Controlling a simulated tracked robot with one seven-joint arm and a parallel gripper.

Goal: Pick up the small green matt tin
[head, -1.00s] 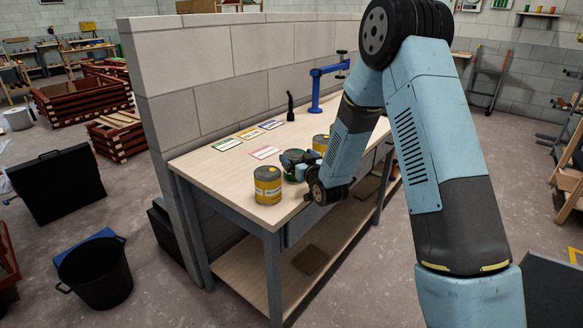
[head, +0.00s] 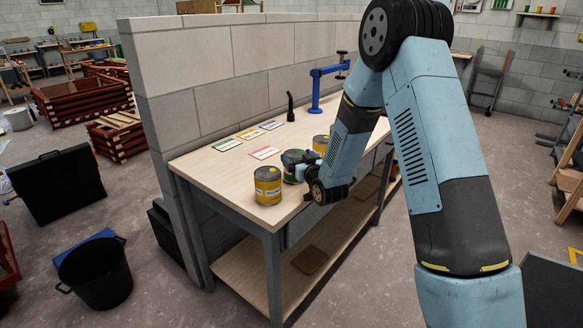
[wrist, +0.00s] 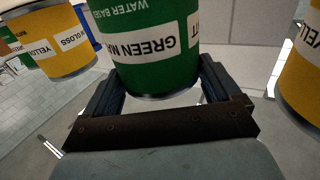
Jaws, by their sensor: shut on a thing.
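The green tin (wrist: 150,55) is in the wrist view, between the two fingers of my gripper (wrist: 158,95), and its label reads "GREEN MA…" and "WATER BASED". My gripper is shut on it. In the head view the green tin (head: 291,174) is partly hidden by my gripper (head: 296,163), at the near part of the workbench. I cannot tell from the head view whether the tin's base touches the bench top.
A yellow tin (head: 267,187) stands left of my gripper near the bench's front edge. Another yellow tin (head: 321,145) stands behind it. Coloured cards (head: 248,135) lie on the bench (head: 205,165). A blue clamp-like stand (head: 316,90) is farther back.

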